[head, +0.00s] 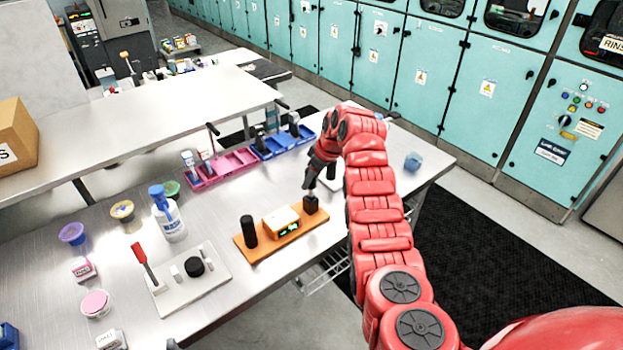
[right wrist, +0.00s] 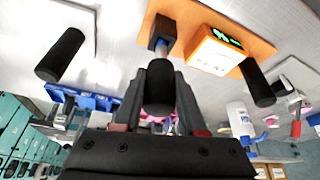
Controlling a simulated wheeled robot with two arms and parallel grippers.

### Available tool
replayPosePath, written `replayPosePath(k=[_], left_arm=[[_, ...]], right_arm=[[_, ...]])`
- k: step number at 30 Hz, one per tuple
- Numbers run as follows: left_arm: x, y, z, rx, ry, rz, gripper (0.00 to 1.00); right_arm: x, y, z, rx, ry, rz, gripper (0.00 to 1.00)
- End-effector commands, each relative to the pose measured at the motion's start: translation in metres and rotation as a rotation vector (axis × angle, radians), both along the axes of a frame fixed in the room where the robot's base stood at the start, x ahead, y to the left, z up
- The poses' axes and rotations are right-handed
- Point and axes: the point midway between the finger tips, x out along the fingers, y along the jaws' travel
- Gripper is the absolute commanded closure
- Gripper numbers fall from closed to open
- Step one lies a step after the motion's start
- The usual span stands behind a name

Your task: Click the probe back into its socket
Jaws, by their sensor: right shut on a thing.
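My right gripper (head: 312,184) is shut on the black handle of the probe (right wrist: 158,92), just above the right end of an orange board (head: 262,244). The probe points at the dark socket block (head: 311,205) on that board. In the right wrist view its shaft meets the socket block (right wrist: 158,28); how deep it sits I cannot tell. The meter (head: 283,222) with a green display stands mid-board, also in the right wrist view (right wrist: 212,55). A black cylinder (head: 248,231) stands at the board's left end. My left gripper is not in view.
A white plate with another black cylinder (right wrist: 60,55) is close by, partly behind my right arm in the head view. A white spray bottle (head: 170,220), a grey plate with a red-handled tool (head: 185,284) and pink bins (head: 222,168) stand on the metal table.

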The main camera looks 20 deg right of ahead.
Motion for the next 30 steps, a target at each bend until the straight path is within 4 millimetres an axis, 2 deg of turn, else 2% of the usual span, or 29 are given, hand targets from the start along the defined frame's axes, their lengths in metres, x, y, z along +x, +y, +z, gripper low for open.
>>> replayPosePath(k=[30], left_arm=[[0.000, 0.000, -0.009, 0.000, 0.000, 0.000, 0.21]], right_arm=[[0.000, 0.000, -0.013, 0.000, 0.000, 0.000, 1.00]])
